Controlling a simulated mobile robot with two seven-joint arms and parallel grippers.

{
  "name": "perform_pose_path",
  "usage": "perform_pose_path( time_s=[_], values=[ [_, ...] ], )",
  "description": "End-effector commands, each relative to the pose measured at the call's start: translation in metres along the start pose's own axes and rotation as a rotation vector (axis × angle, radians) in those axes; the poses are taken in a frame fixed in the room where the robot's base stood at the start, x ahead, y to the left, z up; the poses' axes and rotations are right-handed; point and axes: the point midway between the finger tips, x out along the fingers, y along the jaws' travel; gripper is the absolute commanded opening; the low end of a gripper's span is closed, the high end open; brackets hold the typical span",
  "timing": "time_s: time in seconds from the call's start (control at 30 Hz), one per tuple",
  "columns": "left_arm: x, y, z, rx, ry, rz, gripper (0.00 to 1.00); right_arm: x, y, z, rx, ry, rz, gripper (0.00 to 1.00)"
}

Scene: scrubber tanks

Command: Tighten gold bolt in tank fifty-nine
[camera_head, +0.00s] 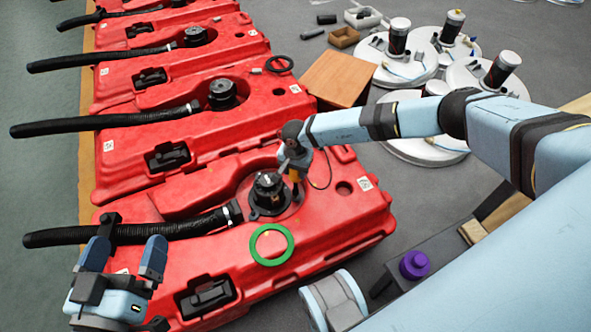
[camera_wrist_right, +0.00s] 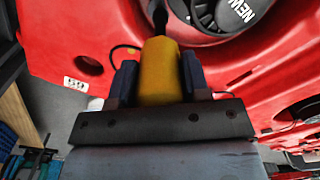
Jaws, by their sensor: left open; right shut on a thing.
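The nearest red tank (camera_head: 345,225) carries a label reading 59, which shows in the right wrist view (camera_wrist_right: 75,83). A black cap (camera_head: 268,192) sits in its round recess, and the same cap with white lettering fills the top of the wrist view (camera_wrist_right: 222,14). My right gripper (camera_head: 293,165) is shut on a yellow-handled tool (camera_wrist_right: 160,72), whose dark shaft points down beside the cap. I cannot make out the gold bolt; the tool and cap may hide it. My left gripper (camera_head: 124,257) is open and empty above the tank's left end, near the black hose (camera_head: 150,232).
A green ring (camera_head: 271,245) lies on the tank top. More red tanks with black hoses stand in a row behind. White round units (camera_head: 410,62), a wooden box (camera_head: 338,77) and a purple knob (camera_head: 413,265) are on the right. Grey floor lies open at left.

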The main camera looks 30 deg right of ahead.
Motion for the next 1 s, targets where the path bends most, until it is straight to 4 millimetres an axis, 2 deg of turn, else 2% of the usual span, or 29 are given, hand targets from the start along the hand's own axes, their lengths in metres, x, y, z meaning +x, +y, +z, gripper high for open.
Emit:
perform_pose_path(
  time_s=[0.07,0.1,0.23,1.0],
  values=[
    [0.0000,0.0001,-0.0002,0.000,0.001,0.000,1.00,-0.0007,-0.0004,-0.0003,0.000,0.000,-0.001,0.11],
    [0.0000,0.0001,-0.0002,0.000,0.001,0.000,1.00,-0.0007,-0.0004,-0.0003,0.000,0.000,-0.001,0.36],
    [0.0000,0.0001,-0.0003,0.000,0.001,0.000,1.00,-0.0007,-0.0004,-0.0004,0.000,0.000,-0.001,0.06],
    [0.0001,-0.0012,0.0059,0.000,0.000,0.000,1.00,0.0067,-0.0004,-0.0002,0.000,0.000,-0.001,0.06]
  ],
)
